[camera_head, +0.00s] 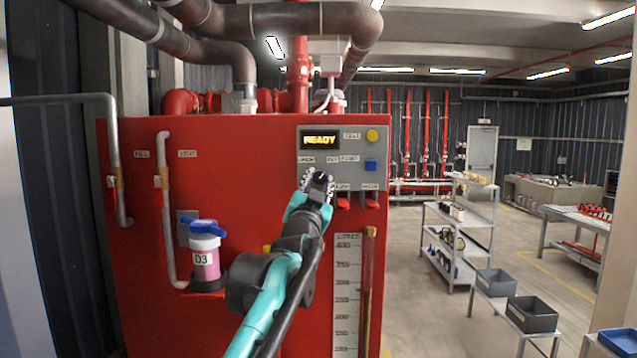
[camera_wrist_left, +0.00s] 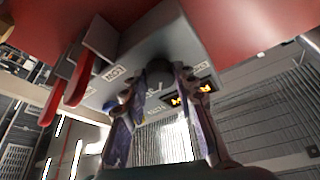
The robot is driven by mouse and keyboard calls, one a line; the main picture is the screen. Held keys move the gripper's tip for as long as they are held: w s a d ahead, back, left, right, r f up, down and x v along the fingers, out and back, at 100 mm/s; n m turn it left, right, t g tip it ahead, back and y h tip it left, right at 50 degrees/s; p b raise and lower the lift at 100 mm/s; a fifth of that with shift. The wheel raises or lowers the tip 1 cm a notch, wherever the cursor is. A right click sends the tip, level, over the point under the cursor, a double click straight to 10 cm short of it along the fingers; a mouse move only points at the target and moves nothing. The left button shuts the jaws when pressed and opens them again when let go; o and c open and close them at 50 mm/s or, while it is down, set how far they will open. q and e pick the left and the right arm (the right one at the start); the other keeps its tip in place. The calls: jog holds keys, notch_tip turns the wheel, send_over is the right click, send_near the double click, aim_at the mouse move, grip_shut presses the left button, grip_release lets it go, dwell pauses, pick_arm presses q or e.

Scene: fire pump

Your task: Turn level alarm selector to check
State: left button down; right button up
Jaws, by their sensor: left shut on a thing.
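The grey control panel (camera_head: 316,167) is on the front of the red tank, with a lit display (camera_head: 320,140) reading READY. My left gripper (camera_head: 318,182) is at the panel's lower left, below the display, and hides the selector there. In the left wrist view, the fingers of my left gripper (camera_wrist_left: 162,100) stand on either side of a dark round selector knob (camera_wrist_left: 158,72) and are shut on it. The knob's pointer direction cannot be made out. The labels near it are too small to read surely. My right gripper is not in view.
On the panel are a yellow button (camera_head: 372,136) and a blue button (camera_head: 371,165). Two red levers (camera_head: 343,201) (camera_head: 372,201) sit close to the right of my gripper. A litre scale (camera_head: 346,290) is below. A blue-capped D3 bottle (camera_head: 206,262) stands at left.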

pick_arm(q)
jog(key=n+y, duration=0.1)
jog(key=n, duration=0.1)
jog(key=n+y+p, duration=0.1)
jog(key=n+y, duration=0.1)
jog(key=n, duration=0.1)
jog(key=shift+d+t, duration=0.2)
jog(key=shift+t, duration=0.2)
jog(key=n+y, duration=0.1)
jog(key=n, duration=0.2)
jog(key=n+y+p, duration=0.1)
jog(key=n, duration=0.1)
jog(key=shift+d+n+y+p, duration=0.1)
jog(key=shift+n+y+p, duration=0.2)
jog(key=shift+n+y, duration=0.1)
jog(key=n+y+p, duration=0.1)
jog(key=n, duration=0.2)
jog(key=n+g+y+p, duration=0.1)
jog(key=n, duration=0.2)
jog(key=shift+d+r+y, duration=0.1)
jog(key=shift+r+y, duration=0.05)
jog(key=shift+y, duration=0.25)
jog(key=shift+n+g+y+p, duration=0.5)
jog(key=shift+n+p, duration=0.15)
jog(key=shift+n, duration=0.65)
jog(key=shift+n+g+y+p, duration=0.5)
jog(key=shift+n+p, duration=0.1)
jog(key=shift+n, duration=0.7)
jog(key=c, duration=1.2)
grip_release()
